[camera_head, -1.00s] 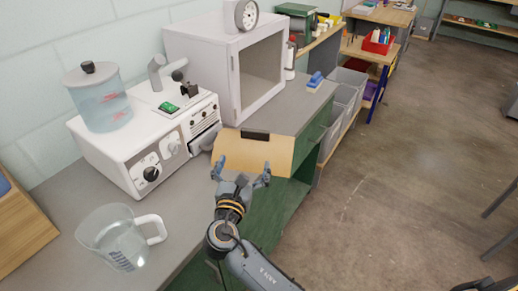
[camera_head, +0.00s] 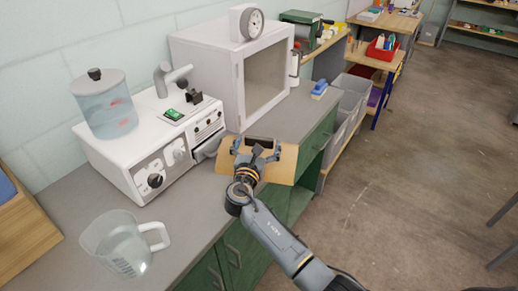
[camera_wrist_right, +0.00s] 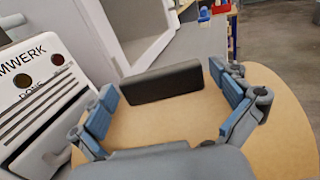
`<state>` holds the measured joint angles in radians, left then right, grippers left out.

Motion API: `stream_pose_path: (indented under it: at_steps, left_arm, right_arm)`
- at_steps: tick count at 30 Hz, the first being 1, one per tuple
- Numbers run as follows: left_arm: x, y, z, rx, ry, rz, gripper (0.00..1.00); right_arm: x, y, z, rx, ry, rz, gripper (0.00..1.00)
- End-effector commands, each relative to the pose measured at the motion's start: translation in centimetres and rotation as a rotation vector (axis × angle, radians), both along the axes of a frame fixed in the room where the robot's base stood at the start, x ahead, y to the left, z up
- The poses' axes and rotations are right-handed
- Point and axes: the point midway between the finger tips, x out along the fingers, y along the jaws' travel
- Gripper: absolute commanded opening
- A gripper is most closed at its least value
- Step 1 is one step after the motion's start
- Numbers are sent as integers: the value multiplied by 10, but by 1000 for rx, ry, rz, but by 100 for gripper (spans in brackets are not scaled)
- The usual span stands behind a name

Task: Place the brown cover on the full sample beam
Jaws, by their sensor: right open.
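The brown cover (camera_head: 284,165) is a flat tan board with a black bar handle (camera_head: 258,142) near its far edge. It lies at the front edge of the grey counter, in front of the white cabinet. My right gripper (camera_head: 257,148) is over the cover with its fingers spread wide. In the right wrist view the black handle (camera_wrist_right: 160,82) lies between and just ahead of the open blue-padded fingertips (camera_wrist_right: 163,90), apart from them. The cover (camera_wrist_right: 165,123) fills the area below. I cannot identify the sample beam. My left gripper is out of view.
A white instrument (camera_head: 150,145) with a glass tank (camera_head: 104,105) stands left of the cover. A white cabinet (camera_head: 205,75) stands behind. A clear jug (camera_head: 118,245) is at front left. A blue-topped object (camera_head: 319,88) is farther right. Open floor lies to the right.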

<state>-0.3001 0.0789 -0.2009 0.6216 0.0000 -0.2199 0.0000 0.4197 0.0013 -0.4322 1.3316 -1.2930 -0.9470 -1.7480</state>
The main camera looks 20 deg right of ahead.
Motion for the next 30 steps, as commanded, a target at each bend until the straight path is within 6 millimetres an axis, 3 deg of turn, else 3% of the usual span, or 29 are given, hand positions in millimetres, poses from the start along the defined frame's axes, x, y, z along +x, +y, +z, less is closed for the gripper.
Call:
stream_pose_path:
  at_steps: [10,17,20,30]
  left_arm:
    - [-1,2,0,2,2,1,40]
    - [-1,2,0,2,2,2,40]
    - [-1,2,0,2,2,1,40]
    - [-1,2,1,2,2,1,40]
  right_arm:
    - [8,-4,0,0,1,1,98]
    - [8,-4,0,0,1,1,51]
    - [8,-4,0,1,0,1,41]
    - [8,-4,8,3,-3,1,41]
